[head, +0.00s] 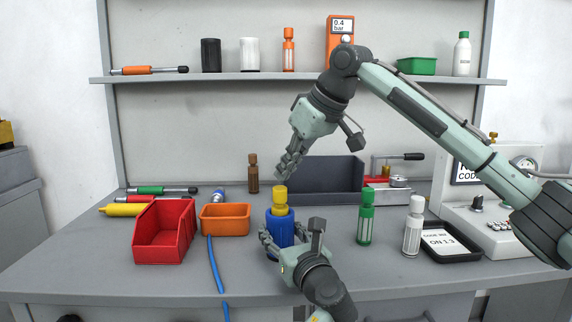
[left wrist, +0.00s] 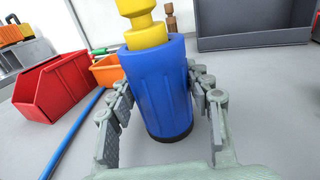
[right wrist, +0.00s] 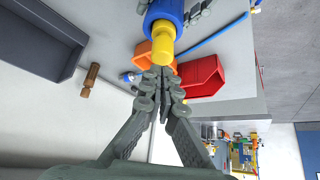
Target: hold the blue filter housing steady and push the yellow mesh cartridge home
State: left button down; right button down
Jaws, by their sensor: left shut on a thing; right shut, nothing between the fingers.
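The blue filter housing (head: 280,232) stands upright on the bench in the head view, and it fills the middle of the left wrist view (left wrist: 158,85). The yellow mesh cartridge (head: 280,199) sticks up out of its top; the part inside the housing is hidden. My left gripper (head: 268,240) is shut on the housing, with a finger on each side of it in the left wrist view (left wrist: 160,100). My right gripper (head: 281,174) is shut and empty, its tips just above the cartridge. In the right wrist view the fingertips (right wrist: 162,72) lie close to the cartridge's end (right wrist: 163,45); contact cannot be told.
A red bin (head: 165,246) and an orange tray (head: 225,219) stand left of the housing, with a blue tube (head: 214,265) beside them. A dark grey bin (head: 325,177) is behind. Green (head: 366,216) and white (head: 412,226) bottles stand to the right.

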jog(key=shift+f, duration=1.4)
notch_tip(320, 180, up, 6)
jog(key=shift+f, duration=0.1)
jog(key=shift+f, duration=1.6)
jog(key=shift+f, duration=0.15)
notch_tip(320, 180, up, 4)
jog(key=shift+f, duration=0.1)
dwell(0.5)
